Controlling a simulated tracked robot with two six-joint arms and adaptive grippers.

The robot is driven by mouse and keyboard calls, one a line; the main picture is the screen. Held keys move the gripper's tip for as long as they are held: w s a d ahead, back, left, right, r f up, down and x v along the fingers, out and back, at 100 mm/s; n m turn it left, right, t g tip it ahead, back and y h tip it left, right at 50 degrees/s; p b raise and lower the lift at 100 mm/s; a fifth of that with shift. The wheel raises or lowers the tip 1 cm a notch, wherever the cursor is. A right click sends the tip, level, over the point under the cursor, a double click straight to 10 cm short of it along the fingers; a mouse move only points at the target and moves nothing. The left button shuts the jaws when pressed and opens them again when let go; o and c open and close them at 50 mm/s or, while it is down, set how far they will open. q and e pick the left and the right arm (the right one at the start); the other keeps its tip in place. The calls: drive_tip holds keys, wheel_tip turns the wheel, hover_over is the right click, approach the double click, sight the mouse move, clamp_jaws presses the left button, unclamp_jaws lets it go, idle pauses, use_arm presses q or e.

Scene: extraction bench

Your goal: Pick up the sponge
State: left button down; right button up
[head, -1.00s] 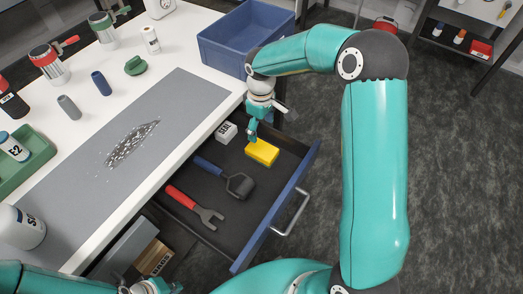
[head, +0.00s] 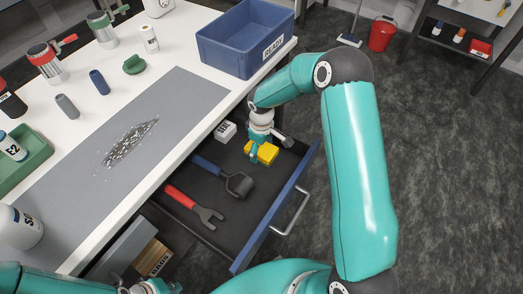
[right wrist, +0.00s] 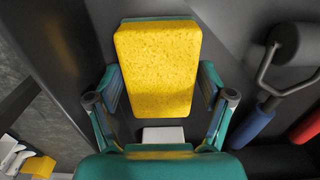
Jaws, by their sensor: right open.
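The yellow sponge (head: 268,153) lies in the open drawer, near its far right corner. It fills the upper middle of the right wrist view (right wrist: 158,68). My right gripper (head: 257,158) is down in the drawer at the sponge and partly covers it. In the right wrist view its two open fingers (right wrist: 160,100) stand either side of the sponge's lower part, with no clear sign of them pressing on it. My left gripper (head: 150,287) is at the bottom left edge of the head view, mostly cut off, so its fingers cannot be judged.
The drawer (head: 262,222) also holds a white labelled box (head: 225,131), a blue-handled roller (head: 238,185) and a red-handled fork-shaped tool (head: 195,206). A blue bin (head: 225,58) stands on the bench corner above. The drawer walls stand close around the sponge.

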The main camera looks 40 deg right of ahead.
drive_tip(key=c, duration=0.8)
drive_tip(key=shift+r, duration=0.2)
wheel_tip(320, 180, up, 20)
drive_tip(key=shift+f+p, duration=0.15)
drive_tip(key=shift+p, duration=0.65)
